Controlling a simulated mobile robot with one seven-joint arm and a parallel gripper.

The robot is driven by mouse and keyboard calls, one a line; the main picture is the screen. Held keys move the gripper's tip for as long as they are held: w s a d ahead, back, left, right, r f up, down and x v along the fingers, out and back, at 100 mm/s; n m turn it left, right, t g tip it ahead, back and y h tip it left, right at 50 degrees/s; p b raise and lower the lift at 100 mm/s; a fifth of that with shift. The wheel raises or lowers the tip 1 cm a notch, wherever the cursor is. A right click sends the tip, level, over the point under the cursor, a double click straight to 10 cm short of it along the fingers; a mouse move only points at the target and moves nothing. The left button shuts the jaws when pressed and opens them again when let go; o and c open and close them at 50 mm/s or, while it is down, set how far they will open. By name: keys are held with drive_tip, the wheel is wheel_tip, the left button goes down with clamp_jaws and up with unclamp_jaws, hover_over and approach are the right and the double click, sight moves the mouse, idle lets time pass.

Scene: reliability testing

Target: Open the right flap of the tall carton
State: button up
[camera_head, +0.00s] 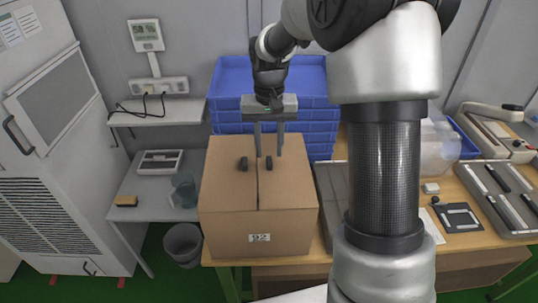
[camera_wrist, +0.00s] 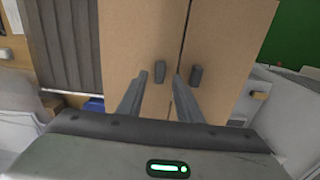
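The tall brown carton (camera_head: 258,232) stands upright with two flaps on top, both shut and meeting at a middle seam. The right flap (camera_head: 291,182) has a small dark handle (camera_head: 268,163) near the seam; the left flap has a matching handle (camera_head: 243,164). My gripper (camera_head: 269,154) is open above the carton, fingers pointing down. In the wrist view, where the sides are swapped, the right flap's handle (camera_wrist: 160,72) appears between my fingertips (camera_wrist: 161,78), with a gap on each side. The left flap's handle (camera_wrist: 196,75) is outside them. I cannot tell the exact height gap.
Blue stacked crates (camera_head: 228,82) stand behind the carton. A grey ribbed tray (camera_head: 329,190) lies close on its right, on the wooden table. A white side table (camera_head: 141,184) is at left, with a grey bin (camera_head: 184,243) below. My arm hides part of the right side.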

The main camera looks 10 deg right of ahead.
sight(269, 160)
drive_tip(key=shift+f, duration=1.65)
clamp_jaws()
